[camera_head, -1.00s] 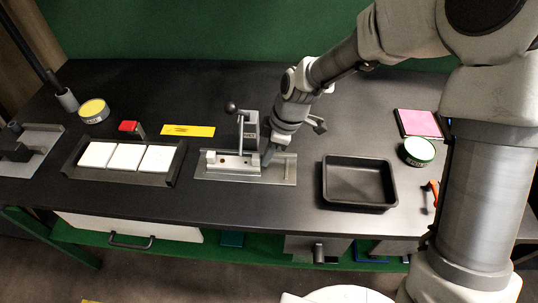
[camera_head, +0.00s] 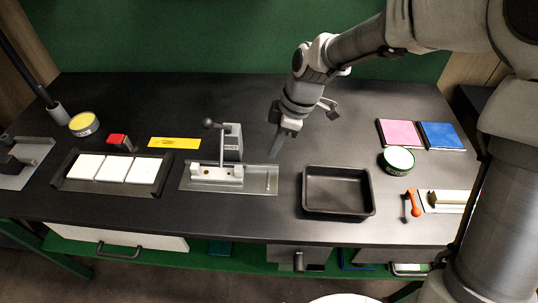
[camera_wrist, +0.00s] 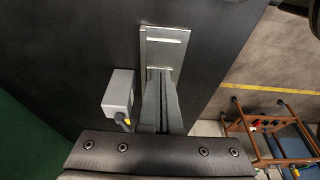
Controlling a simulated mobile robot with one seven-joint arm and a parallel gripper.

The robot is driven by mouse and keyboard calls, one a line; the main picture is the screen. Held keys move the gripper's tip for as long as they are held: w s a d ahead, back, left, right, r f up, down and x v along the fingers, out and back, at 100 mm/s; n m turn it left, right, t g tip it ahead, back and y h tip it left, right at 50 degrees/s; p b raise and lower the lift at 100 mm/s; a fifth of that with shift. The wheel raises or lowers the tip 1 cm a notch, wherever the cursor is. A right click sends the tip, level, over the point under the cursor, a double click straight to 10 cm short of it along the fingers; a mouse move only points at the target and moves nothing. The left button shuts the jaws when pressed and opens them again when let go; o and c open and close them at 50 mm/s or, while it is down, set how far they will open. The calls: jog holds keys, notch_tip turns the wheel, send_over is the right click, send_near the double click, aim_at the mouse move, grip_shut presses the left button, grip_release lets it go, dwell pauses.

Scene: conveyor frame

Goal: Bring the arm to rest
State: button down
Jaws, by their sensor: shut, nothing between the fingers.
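My arm (camera_head: 300,85) reaches in from the upper right over the black bench. My gripper (camera_head: 275,153) points down, just behind and above the right end of the metal clamp fixture (camera_head: 250,187). Its long fingers look closed together and empty, and they also show in the wrist view (camera_wrist: 160,74). The fixture has a grey upright block and a lever with a dark knob (camera_head: 208,123). The fixture's bare plate (camera_wrist: 165,48) lies beyond the fingertips in the wrist view. The fingers appear clear of it.
A black tray (camera_head: 313,208) stands right of the fixture. A rack (camera_head: 65,183) with three white tiles stands left. A green-rimmed round tin (camera_head: 395,169), pink pad (camera_head: 399,133), blue pad (camera_head: 440,135) and orange-handled tool (camera_head: 415,208) lie at the right. Free bench lies behind the fixture.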

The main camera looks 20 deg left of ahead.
jog(key=s+d+r+m+t+h+p, duration=0.3)
jog(key=d+r+m, duration=0.5)
jog(key=d+r, duration=0.6)
jog(key=s+d+r+m+t+p, duration=0.3)
jog(key=s+d+r+m+p, duration=0.1)
jog(key=s+d+r+m, duration=0.5)
jog(key=s+d+m, duration=0.2)
jog(key=d+m, duration=0.1)
jog(key=shift+d+r+m+p, duration=0.2)
jog(key=shift+d+m+p, duration=0.1)
jog(key=shift+d+p, duration=0.1)
jog(key=shift+a, duration=0.1)
